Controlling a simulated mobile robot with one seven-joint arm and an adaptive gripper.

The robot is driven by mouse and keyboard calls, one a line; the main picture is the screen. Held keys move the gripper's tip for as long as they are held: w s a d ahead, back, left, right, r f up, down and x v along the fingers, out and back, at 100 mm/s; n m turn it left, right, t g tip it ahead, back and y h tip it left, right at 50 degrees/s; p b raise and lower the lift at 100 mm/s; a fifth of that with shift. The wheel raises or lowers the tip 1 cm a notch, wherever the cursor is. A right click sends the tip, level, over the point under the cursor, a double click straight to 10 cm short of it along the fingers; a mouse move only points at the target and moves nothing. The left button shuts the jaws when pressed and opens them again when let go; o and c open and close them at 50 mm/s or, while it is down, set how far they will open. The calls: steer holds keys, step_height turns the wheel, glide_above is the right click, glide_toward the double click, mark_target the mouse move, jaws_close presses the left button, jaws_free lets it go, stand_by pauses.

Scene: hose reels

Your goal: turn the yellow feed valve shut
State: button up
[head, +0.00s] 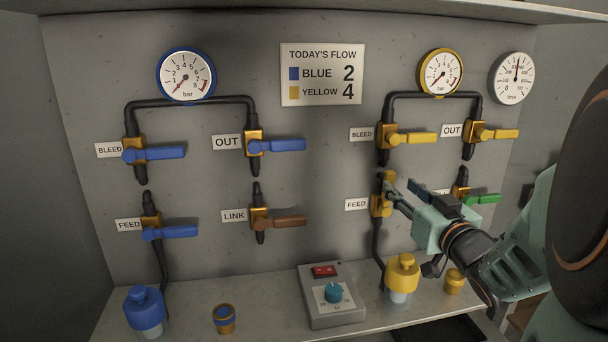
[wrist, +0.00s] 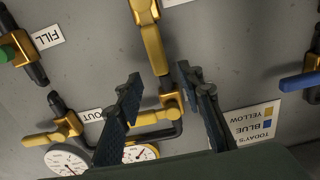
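The yellow feed valve (head: 381,206) is on the right side of the panel, beside the FEED label. Its yellow handle (wrist: 152,45) stands upright in line with the pipe; in the upside-down wrist view it points down. My gripper (head: 391,184) is at this handle and partly covers it in the head view. In the wrist view my gripper (wrist: 159,72) is open, with one dark finger on each side of the handle's free end. A gap shows between each fingertip and the handle. I cannot tell the depth between fingertips and handle.
The yellow bleed valve (head: 387,139) is just above, its handle sideways. The yellow OUT valve (head: 476,133) is to its right. The green-handled valve (head: 484,199) lies partly behind my gripper. Below are a yellow container (head: 402,270) and a control box (head: 334,296) on the shelf.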

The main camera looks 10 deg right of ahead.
mark_target(391, 179)
steer(key=w, duration=0.7)
steer(key=shift+a+b, duration=0.1)
steer(key=shift+b, duration=0.3)
jaws_close()
